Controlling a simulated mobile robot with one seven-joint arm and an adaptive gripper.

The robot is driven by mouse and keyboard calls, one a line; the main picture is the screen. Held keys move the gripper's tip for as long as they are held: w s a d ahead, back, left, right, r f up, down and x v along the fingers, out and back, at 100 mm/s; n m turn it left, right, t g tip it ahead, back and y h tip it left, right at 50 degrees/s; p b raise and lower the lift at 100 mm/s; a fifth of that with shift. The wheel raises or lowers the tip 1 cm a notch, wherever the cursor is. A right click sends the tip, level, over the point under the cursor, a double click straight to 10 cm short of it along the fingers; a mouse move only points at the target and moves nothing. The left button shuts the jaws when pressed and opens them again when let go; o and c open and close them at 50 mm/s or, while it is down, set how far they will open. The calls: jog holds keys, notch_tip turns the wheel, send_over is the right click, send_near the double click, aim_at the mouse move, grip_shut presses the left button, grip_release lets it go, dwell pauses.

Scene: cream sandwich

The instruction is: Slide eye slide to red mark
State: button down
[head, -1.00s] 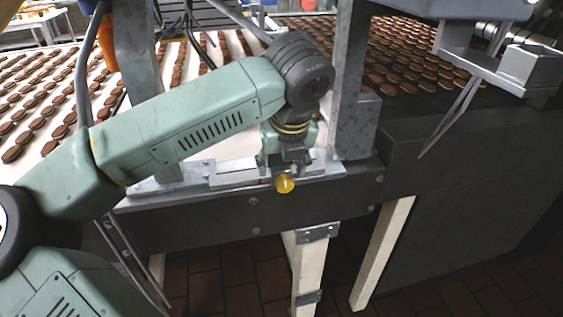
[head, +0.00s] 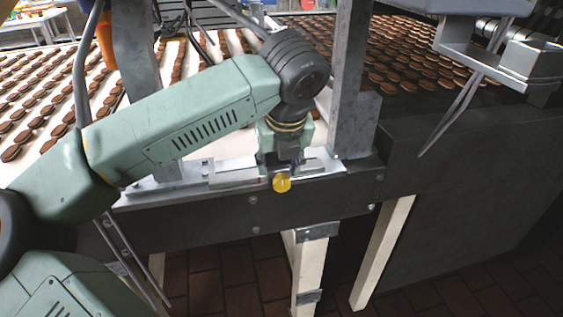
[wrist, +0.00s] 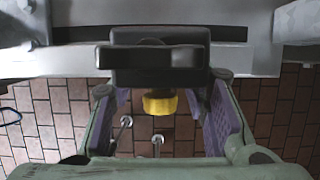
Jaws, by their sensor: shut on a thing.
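The eye slide has a dark block (wrist: 155,62) with a round yellow knob (head: 282,183) on its front, and sits on the metal rail at the conveyor's near edge. The knob also shows in the wrist view (wrist: 160,102). My gripper (head: 284,161) is over the slide from above, shut on its dark block. In the wrist view its purple-padded fingers (wrist: 160,88) stand on both sides of the block. A small reddish spot (head: 258,181), perhaps the red mark, shows on the rail just left of the knob; the wrist view does not show it.
Metal uprights stand left (head: 150,100) and right (head: 352,85) of my gripper. The conveyor (head: 225,45) behind carries many brown cookies. A dark side beam (head: 200,222) runs below the rail, with pale wooden legs (head: 310,265) beneath it.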

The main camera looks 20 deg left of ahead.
aim_at(258, 174)
jog(key=s+a, duration=0.1)
jog(key=a+b, duration=0.1)
jog(key=shift+s+a+f, duration=0.15)
jog(key=shift+s+a, duration=0.25)
jog(key=shift+s+a+r, duration=0.2)
jog(key=shift+a, duration=0.05)
jog(key=c, duration=1)
grip_release()
jog(key=shift+c, duration=0.2)
jog(key=v, duration=0.7)
jog(key=shift+r, duration=0.2)
